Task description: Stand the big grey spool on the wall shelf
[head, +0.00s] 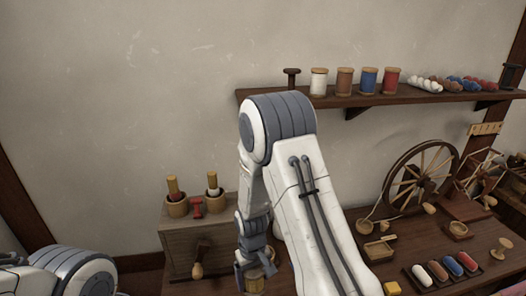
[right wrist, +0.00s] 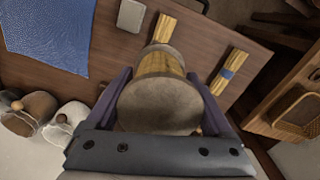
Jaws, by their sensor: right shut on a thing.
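My right gripper (head: 254,264) hangs low in front of the wooden chest, at the left end of the table. In the right wrist view its two dark fingers (right wrist: 160,95) are shut on a thick round thing (right wrist: 158,105) with a wide grey-brown end face and a tan, wood-like body. I cannot tell from this side whether it is the big grey spool. The wall shelf (head: 264,93) runs along the back wall, above and to the right of the gripper. My left gripper is out of view.
On the shelf stand a dark spool (head: 291,77), a white spool (head: 319,82), brown, blue and red spools, and small coloured rolls. A wooden chest (head: 205,240) bears two pots. A spinning wheel (head: 418,180) stands on the table. The wrist view shows a blue cloth (right wrist: 50,32) and tan bundles (right wrist: 230,72).

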